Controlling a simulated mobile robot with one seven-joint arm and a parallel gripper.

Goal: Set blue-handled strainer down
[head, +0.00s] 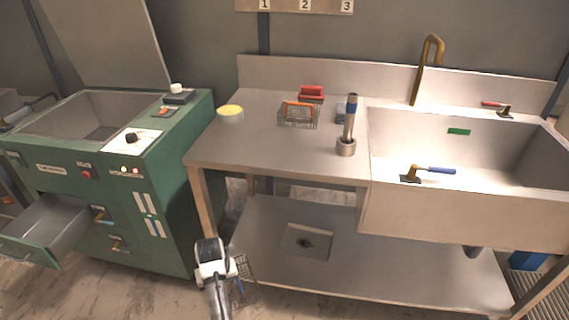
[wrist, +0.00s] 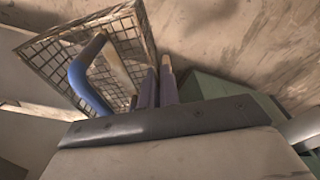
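The blue-handled strainer is a wire-mesh basket (head: 245,267) with a blue handle. In the head view it hangs at the lower left of the bench, in front of the lower shelf's left end. In the wrist view its mesh (wrist: 62,52) and curved blue handle (wrist: 80,75) fill the upper left. My gripper (head: 231,268) is beside it. In the wrist view the two fingers (wrist: 157,85) are close together at the basket's right edge and appear shut on its rim. The exact contact is partly hidden.
The steel bench top (head: 235,150) has free room at front left. A sink (head: 480,215) is right; a green cabinet (head: 170,200) with an open drawer is left.

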